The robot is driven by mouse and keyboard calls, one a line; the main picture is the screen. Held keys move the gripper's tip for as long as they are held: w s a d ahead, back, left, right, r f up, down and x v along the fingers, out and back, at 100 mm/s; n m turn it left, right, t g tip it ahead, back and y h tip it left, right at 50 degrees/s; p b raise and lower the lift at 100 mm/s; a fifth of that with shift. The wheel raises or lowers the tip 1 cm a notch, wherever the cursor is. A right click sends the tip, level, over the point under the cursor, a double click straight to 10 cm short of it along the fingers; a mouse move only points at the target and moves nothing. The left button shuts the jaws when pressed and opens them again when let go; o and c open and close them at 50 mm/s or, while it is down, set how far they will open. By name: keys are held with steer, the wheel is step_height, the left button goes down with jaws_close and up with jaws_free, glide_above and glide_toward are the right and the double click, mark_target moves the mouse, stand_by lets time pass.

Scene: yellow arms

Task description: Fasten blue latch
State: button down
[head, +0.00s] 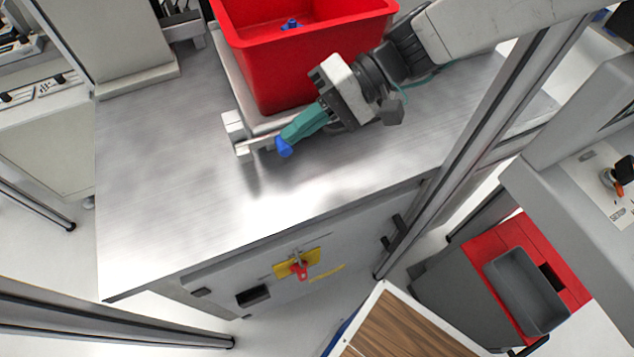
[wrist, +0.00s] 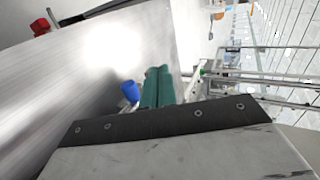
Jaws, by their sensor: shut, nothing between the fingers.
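The blue latch (head: 284,147) is a small blue knob at the front corner of the pale metal frame (head: 236,128) under the red bin. My gripper (head: 289,138) has green fingers and is shut, with its tips right at the blue latch. I cannot tell whether they touch it. In the wrist view, the blue latch (wrist: 130,91) shows just left of the green fingers (wrist: 158,84), not between them. The part of the latch behind the fingertips is hidden.
A red bin (head: 290,60) with a small blue piece inside stands on the frame. The steel tabletop (head: 170,190) is clear to the left and front. A yellow plate with a red latch (head: 299,270) is on the cabinet front below. A metal post (head: 490,110) rises at the right.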

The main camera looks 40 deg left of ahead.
steer(key=s+d+r, duration=0.1)
steer(key=s+d, duration=0.7)
steer(key=d, duration=0.1)
steer(key=shift+d, duration=0.2)
steer(key=w+d+r+m+t+h, duration=0.1)
steer(key=w+d+m+t+h, duration=0.3)
steer(key=d, duration=0.8)
steer(key=w+d+r+m+t, duration=0.1)
steer(key=w+d+m+t, duration=0.3)
steer(key=d, duration=0.7)
steer(key=w+d+r+m+t+h, duration=0.1)
steer(key=d+r+m+t, duration=0.1)
steer(key=d, duration=0.7)
steer(key=w+d+r+m+t, duration=0.1)
steer(key=d+r, duration=0.3)
steer(key=d, duration=0.5)
steer(key=shift+w+m+t+h, duration=0.2)
steer(key=shift+m+t+h, duration=0.2)
steer(key=shift+m+t, duration=0.3)
steer(key=shift+d, duration=0.1)
